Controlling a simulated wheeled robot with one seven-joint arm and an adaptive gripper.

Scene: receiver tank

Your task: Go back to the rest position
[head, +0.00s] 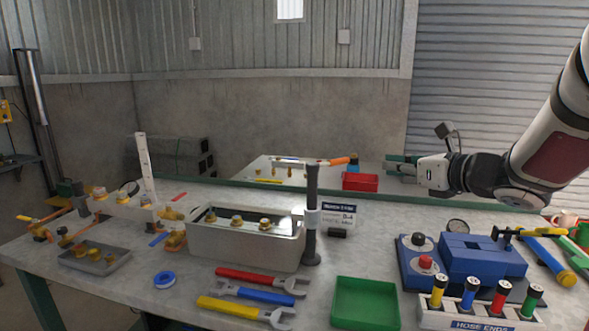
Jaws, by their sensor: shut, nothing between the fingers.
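My gripper (432,173) is at the end of my arm in the right part of the head view. It is held up in the air above the back right of the workbench (130,287), well above the blue fixture (480,255). It is shut and empty. Its fingertips are small and hard to make out against the dark green items behind. Nothing touches it.
A dark post (312,215) stands mid-bench beside a grey tank (245,245). Wrenches (245,310), a green tray (366,302) and a hose-end rack (475,318) lie in front. A red bin (360,181) sits behind. A tall white plate (146,170) rises at left.

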